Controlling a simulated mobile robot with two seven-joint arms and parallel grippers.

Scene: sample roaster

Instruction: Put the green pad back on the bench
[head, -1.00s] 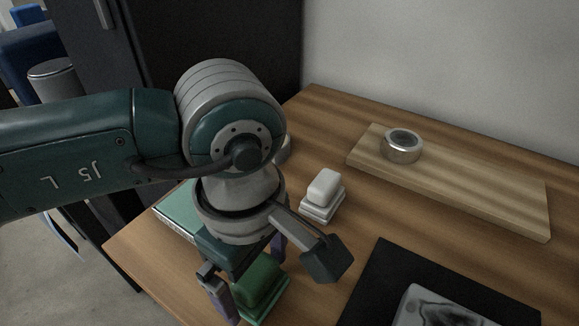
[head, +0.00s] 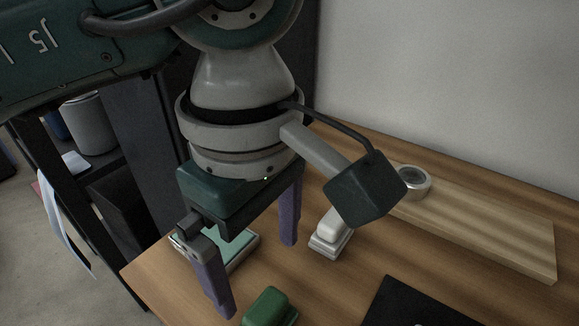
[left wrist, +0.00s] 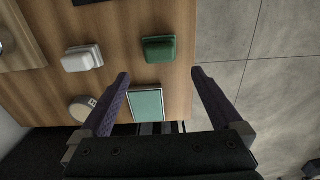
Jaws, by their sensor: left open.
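The green pad (head: 268,306) rests on the wooden bench (head: 175,272), partly cut off by the bottom edge of the head view. The left wrist view shows it whole (left wrist: 158,48), a dark green block with a wider base, close to the bench edge. My left gripper (head: 257,275) is open, its two purple fingers apart and empty. It is above the bench, clear of the pad; in the left wrist view the pad shows beyond the fingertips (left wrist: 161,73). My right gripper is not in view.
A white pad (head: 328,240) of similar shape stands nearby. A flat box with a pale green top (head: 240,245) lies behind my left fingers. A wooden board (head: 490,228) carries a metal ring (head: 414,182). A black mat (head: 385,308) lies at the front right.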

